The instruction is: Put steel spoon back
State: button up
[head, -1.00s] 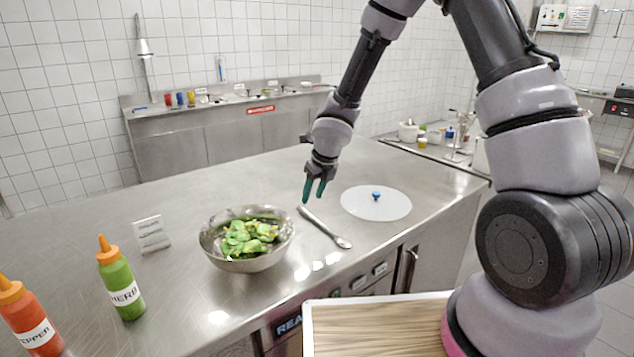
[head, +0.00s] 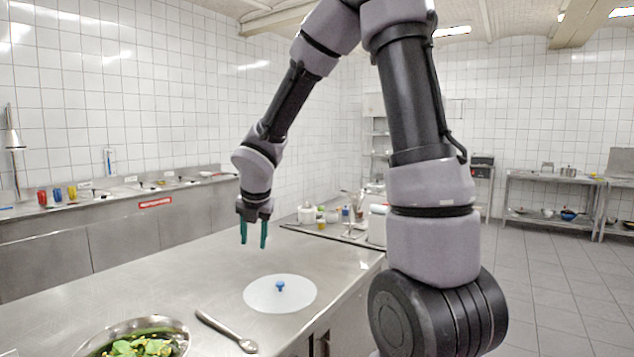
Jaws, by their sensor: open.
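The steel spoon (head: 226,331) lies on the steel counter (head: 180,278), between a metal bowl and a white round lid. Its handle points up and left in the picture and its bowl end is at the lower right. My gripper (head: 253,235) hangs above the counter, beyond the spoon and the lid. Its two green fingers point down, apart, with nothing between them.
The metal bowl (head: 177,327) of green leaves is cut off at the bottom edge. The white lid (head: 262,299) with a blue knob lies right of the spoon. Several jars and containers (head: 309,214) stand at the counter's far end. Open tiled floor (head: 545,270) is at right.

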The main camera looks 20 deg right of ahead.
jog(key=s+d+r+m+t, duration=0.1)
jog(key=s+d+r+m, duration=0.45)
jog(key=m, duration=0.45)
jog(key=s+d+r+m, duration=0.45)
jog(key=r+m, duration=0.25)
jog(key=m, duration=0.2)
jog(key=s+r+m+t+y, duration=0.1)
jog(key=s+r+m, duration=0.4)
jog(key=s+m, duration=0.5)
jog(key=m+y, duration=0.1)
jog(key=m, duration=0.4)
jog(key=shift+s+r, duration=0.25)
jog(key=shift+s, duration=0.05)
